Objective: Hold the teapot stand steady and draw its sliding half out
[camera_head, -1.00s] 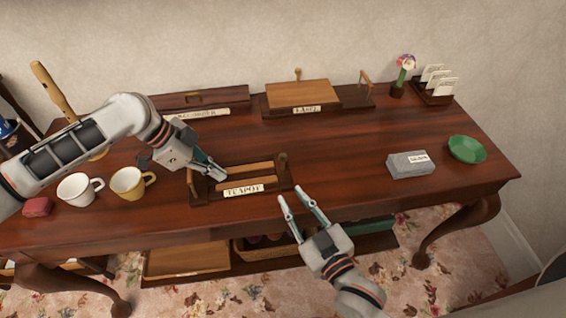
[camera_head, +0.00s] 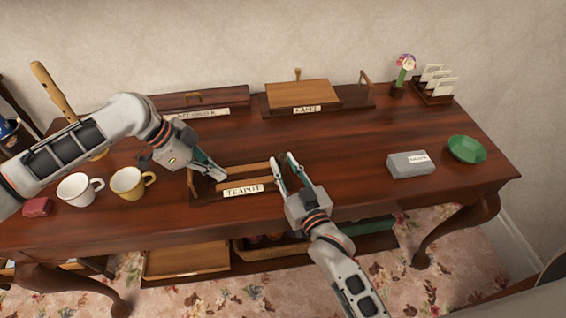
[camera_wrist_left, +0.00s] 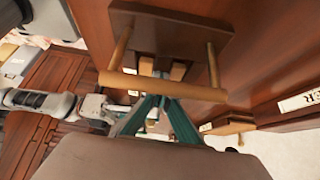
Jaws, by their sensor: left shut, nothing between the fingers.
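The teapot stand (camera_head: 248,169) sits at the table's front middle, a dark wooden rack with lighter slats and a "TEAPOT" label (camera_head: 243,190). My left gripper (camera_head: 219,175) is shut and empty at the stand's left end, fingertips over or beside it. In the left wrist view its teal fingers (camera_wrist_left: 157,100) come together close to a light wooden bar (camera_wrist_left: 165,87) carried on a dark board. My right gripper (camera_head: 283,158) is at the stand's right end, its fingers apart. They hide the right end post, so I cannot tell if they touch it.
A white mug (camera_head: 75,189) and a yellow mug (camera_head: 128,184) stand left of the stand. A second labelled wooden stand (camera_head: 340,101) is behind. A grey box (camera_head: 408,165) and green bowl (camera_head: 467,149) lie to the right. The tabletop between is clear.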

